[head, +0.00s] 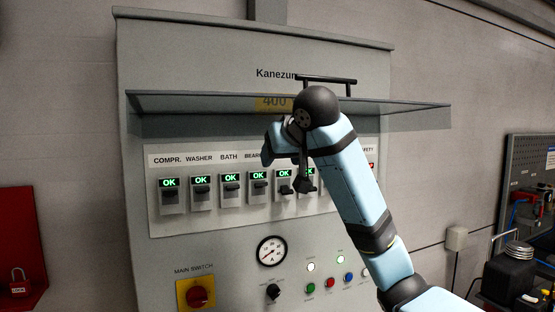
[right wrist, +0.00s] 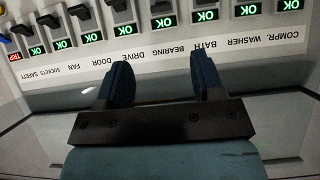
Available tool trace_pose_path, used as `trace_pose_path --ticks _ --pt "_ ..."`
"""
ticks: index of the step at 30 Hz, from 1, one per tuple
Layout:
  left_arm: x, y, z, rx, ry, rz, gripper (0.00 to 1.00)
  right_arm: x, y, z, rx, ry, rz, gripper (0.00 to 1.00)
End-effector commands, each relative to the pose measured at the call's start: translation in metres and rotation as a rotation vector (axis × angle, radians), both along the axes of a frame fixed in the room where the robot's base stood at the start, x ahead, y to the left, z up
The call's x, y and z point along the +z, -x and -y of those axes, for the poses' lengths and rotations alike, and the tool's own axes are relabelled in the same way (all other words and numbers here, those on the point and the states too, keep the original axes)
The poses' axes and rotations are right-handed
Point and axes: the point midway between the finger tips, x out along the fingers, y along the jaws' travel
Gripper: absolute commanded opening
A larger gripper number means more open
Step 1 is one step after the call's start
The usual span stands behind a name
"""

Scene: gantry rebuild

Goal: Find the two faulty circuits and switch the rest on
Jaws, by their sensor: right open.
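A row of breakers stands on the grey cabinet (head: 190,55). In the head view the compressor (head: 171,194), washer (head: 201,192), bath (head: 231,188), bearing (head: 259,186) and drive (head: 285,187) breakers show green OK. The right wrist view is upside down: door (right wrist: 93,37), fan (right wrist: 63,44) and sockets (right wrist: 37,50) displays also read OK, and the safety display (right wrist: 14,56) is red and reads TRIP. My right gripper (right wrist: 161,60) is open and empty, just in front of the label strip near bearing and bath. Its arm hides the right-hand breakers in the head view. My left gripper is out of view.
A raised clear cover (head: 215,102) with a black handle (head: 325,79) juts out above the row. Below are a gauge (head: 271,251), a black knob (head: 273,291), coloured buttons and the main switch (head: 196,293). A red lock board (head: 20,250) is left; a tool board (head: 525,170) is right.

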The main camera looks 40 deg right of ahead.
Motion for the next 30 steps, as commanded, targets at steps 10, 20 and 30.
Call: trace_pose_path --ticks 10,20,30 --pt "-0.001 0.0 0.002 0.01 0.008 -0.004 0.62 0.001 0.002 -0.001 0.0 -0.002 -0.001 0.62" --pt "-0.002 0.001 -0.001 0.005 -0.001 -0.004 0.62 -0.003 0.0 -0.002 0.004 -0.001 -0.003 0.62" --pt "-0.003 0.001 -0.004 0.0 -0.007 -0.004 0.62 -0.145 -0.057 -0.045 0.159 0.006 -0.033 0.62"
